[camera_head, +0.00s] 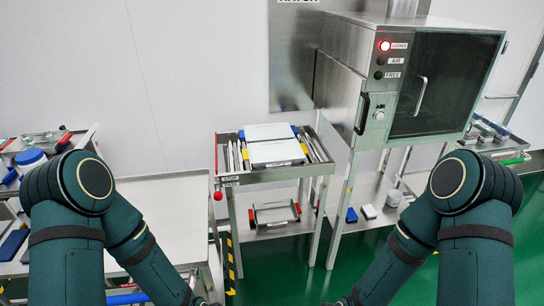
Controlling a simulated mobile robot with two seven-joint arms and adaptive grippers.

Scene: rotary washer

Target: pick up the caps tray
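No label that I can read marks the caps tray, so I cannot tell which tray it is. A grey tray with red end handles (274,215) sits on the lower shelf of the steel cart in the middle. Neither gripper shows.
A bench with items (160,215) is at left. Green floor (290,270) is open in front of the cart.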

